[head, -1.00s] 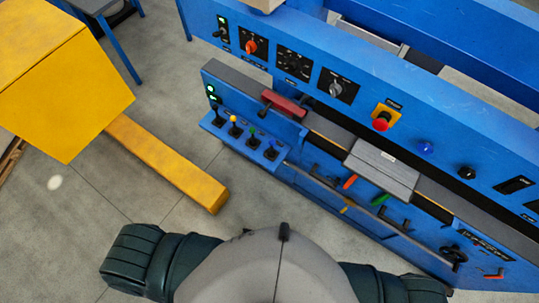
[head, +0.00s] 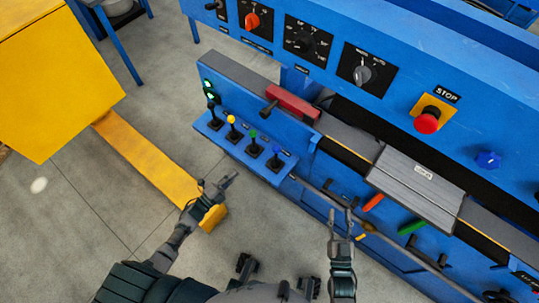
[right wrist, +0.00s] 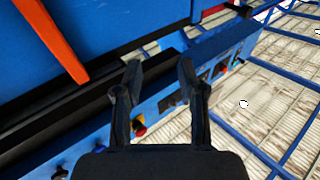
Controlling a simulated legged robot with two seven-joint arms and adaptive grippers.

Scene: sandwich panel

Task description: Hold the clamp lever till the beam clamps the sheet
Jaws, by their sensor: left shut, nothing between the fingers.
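A row of small levers stands on a blue ledge (head: 240,150) of the machine: a black-topped lever (head: 213,112), a yellow-topped lever (head: 231,127), a green-topped lever (head: 252,142) and a blue-topped lever (head: 275,157). I cannot tell which is the clamp lever. I cannot make out the beam or the sheet for certain. My left gripper (head: 226,184) is shut and empty, in front of and below the levers, apart from them. My right gripper (head: 340,214) is open and empty near the machine's front rail; its spread fingers show in the right wrist view (right wrist: 158,80).
A red block (head: 293,104) and a grey box (head: 416,183) sit on the machine's front. Above are dials and a red stop button (head: 427,122). Orange (head: 373,203) and green (head: 411,228) handles stick out below the box. A yellow floor beam (head: 150,165) lies left.

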